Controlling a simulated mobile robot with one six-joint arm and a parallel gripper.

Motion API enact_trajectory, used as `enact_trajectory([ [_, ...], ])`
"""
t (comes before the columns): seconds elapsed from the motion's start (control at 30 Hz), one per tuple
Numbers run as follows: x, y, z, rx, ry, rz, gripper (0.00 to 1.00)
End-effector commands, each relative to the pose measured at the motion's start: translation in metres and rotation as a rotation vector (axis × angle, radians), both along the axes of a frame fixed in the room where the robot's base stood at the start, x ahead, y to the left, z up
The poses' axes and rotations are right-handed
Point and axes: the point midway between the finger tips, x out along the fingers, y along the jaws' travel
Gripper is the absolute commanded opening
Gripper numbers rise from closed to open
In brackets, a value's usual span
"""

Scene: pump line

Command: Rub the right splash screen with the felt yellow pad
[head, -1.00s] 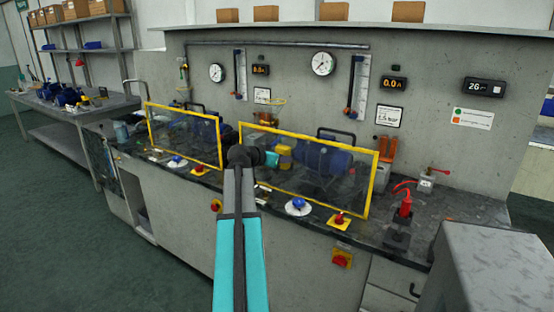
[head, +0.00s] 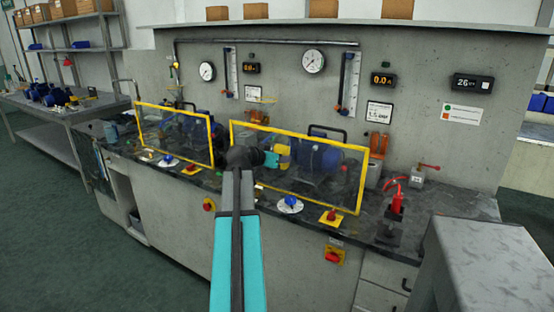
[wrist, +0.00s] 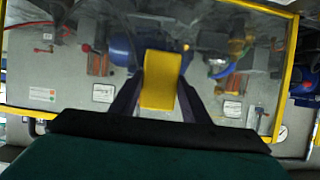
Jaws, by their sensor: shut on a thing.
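The right splash screen (head: 335,187) is a clear pane in a yellow frame, standing on the bench. My gripper (head: 280,158) is in front of its left half in the head view. In the wrist view my gripper (wrist: 161,88) is shut on the felt yellow pad (wrist: 162,72), with one dark finger on each side. The pad shows as a small yellow patch in the head view (head: 284,155). The pane fills much of the wrist view, its yellow frame (wrist: 281,85) at right. I cannot tell whether the pad touches the pane.
The left splash screen (head: 174,132) stands beside it. A blue knob (head: 290,203), a red switch (head: 332,215) and a red-handled tool (head: 396,200) are along the bench front. A blue pump (head: 318,155) sits behind the right screen. A grey block (head: 490,265) is at lower right.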

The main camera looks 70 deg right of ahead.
Motion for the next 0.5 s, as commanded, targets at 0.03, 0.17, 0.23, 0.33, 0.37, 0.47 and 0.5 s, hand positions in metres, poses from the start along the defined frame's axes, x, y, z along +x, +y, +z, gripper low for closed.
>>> enact_trajectory([
  [0.03, -0.002, 0.001, 0.0, 0.0, -0.001, 0.0, 0.24],
  [0.17, -0.009, 0.002, 0.0, 0.0, -0.001, -0.001, 0.24],
  [0.23, -0.014, 0.003, 0.0, -0.001, 0.0, -0.001, 0.24],
  [0.33, -0.02, 0.004, 0.0, -0.001, 0.001, -0.001, 0.24],
  [0.37, -0.021, 0.004, 0.0, -0.001, 0.001, -0.001, 0.24],
  [0.47, -0.027, 0.005, 0.0, -0.001, 0.0, -0.001, 0.24],
  [0.5, -0.029, 0.005, 0.0, -0.001, 0.0, -0.001, 0.24],
])
